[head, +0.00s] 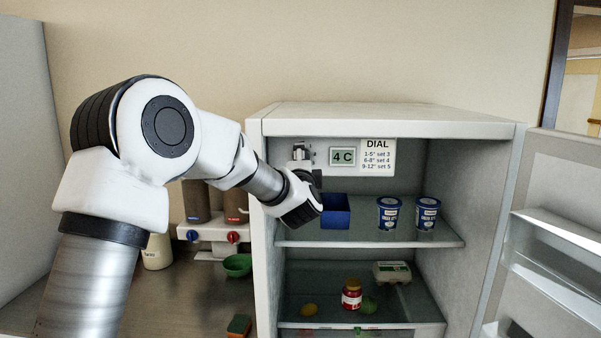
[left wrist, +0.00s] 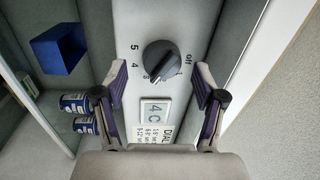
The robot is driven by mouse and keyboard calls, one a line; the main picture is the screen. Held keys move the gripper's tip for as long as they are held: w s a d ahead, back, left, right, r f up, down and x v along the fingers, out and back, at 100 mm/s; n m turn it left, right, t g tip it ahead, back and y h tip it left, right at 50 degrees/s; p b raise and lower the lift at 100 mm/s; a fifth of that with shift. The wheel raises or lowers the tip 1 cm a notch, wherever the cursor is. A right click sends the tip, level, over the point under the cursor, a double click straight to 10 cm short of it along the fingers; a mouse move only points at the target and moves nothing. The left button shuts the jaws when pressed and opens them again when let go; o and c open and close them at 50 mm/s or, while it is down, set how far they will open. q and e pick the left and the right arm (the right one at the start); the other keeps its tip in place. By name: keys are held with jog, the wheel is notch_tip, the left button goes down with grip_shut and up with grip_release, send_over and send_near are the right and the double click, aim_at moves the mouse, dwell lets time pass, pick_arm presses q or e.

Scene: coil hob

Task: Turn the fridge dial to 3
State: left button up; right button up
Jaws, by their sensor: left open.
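The grey fridge dial (left wrist: 161,60) sits on a pale panel in the left wrist view. The marks 5, 4 and off show around it. Its raised grip bar lies slanted, and I cannot read for certain which mark it points to. My left gripper (left wrist: 160,82) is open, its fingers on either side of the panel, with the dial just ahead and apart from them. In the head view the left gripper (head: 307,180) is inside the fridge's upper left, below the dial area, which it partly covers. A display (head: 342,157) reads 4 C. My right gripper is out of view.
A DIAL card (head: 377,157) lists 1-5° set 3, 6-8° set 4, 9-12° set 5. A blue box (head: 336,213) and blue tubs (head: 389,214) stand on the upper shelf. The fridge door (head: 555,240) is open at right; the left side wall (head: 262,230) is close to my arm.

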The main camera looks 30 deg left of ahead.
pick_arm(q)
jog(key=v, duration=1)
jog(key=shift+s+d, duration=0.2)
jog(key=shift+d, duration=0.1)
